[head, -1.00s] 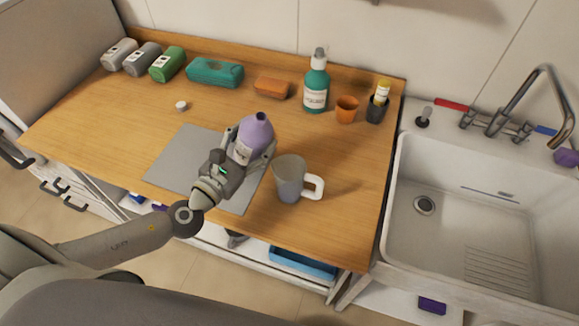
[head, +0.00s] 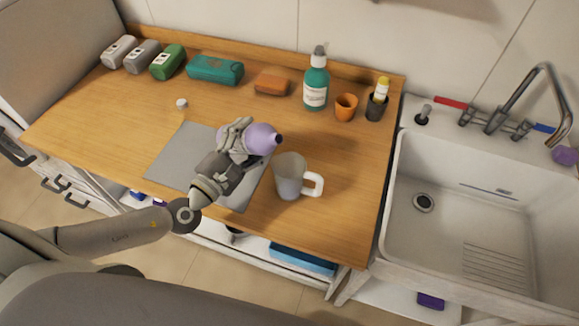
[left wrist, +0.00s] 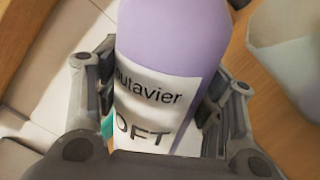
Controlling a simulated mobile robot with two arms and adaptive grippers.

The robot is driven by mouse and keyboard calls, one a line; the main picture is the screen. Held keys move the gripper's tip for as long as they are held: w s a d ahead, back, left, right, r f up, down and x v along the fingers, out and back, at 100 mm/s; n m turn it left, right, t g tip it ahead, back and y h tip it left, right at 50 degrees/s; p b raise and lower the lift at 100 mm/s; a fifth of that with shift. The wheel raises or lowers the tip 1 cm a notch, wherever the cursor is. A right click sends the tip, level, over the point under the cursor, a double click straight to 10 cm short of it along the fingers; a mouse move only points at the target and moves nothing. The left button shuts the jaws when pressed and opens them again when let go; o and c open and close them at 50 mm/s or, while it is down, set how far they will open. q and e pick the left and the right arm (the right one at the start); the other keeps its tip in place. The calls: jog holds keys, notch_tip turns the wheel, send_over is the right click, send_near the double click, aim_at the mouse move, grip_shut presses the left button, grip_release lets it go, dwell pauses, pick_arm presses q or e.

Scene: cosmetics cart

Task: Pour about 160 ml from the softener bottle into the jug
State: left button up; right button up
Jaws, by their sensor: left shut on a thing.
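The softener bottle (head: 262,138) is lilac with a dark open neck pointing right. My left gripper (head: 240,140) is shut on it and holds it tilted far over, near horizontal, with the neck up and left of the jug's rim. In the left wrist view the bottle's white label (left wrist: 155,110) sits between the two fingers (left wrist: 160,95). The jug (head: 290,178) is translucent grey-white with a white handle on its right and stands upright on the counter. No stream shows from the neck, and the liquid level in the jug cannot be told. My right gripper is not in view.
A grey mat (head: 185,158) lies under my left gripper. A small white cap (head: 181,103) lies behind it. A sink (head: 450,220) is at right.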

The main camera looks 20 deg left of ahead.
aim_at(241, 136)
pick_arm(q)
jog(key=shift+w+a+r+m+p, duration=0.1)
jog(key=shift+a+r+m+p, duration=0.1)
jog(key=shift+r+m, duration=0.25)
jog(key=shift+w+a+r+m+p, duration=0.1)
jog(key=shift+r+m+p, duration=0.15)
jog(key=shift+r, duration=0.3)
jog(key=shift+s+f+m, duration=0.1)
jog(key=shift+f+m, duration=0.1)
jog(key=shift+m, duration=0.1)
jog(key=shift+a+m, duration=0.1)
jog(key=shift+m, duration=0.4)
jog(key=shift+r+m+p, duration=0.3)
jog(key=shift+r+p, duration=0.05)
jog(key=shift+p, duration=0.05)
jog(key=shift+d+r+m+p, duration=0.15)
jog(key=shift+d+m+p, duration=0.1)
jog(key=shift+m+p, duration=0.05)
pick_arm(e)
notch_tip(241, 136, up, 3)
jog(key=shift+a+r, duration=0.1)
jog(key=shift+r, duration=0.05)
pick_arm(q)
jog(key=shift+d+r+m+p, duration=0.15)
jog(key=shift+r+m+p, duration=0.2)
jog(key=shift+p, duration=0.2)
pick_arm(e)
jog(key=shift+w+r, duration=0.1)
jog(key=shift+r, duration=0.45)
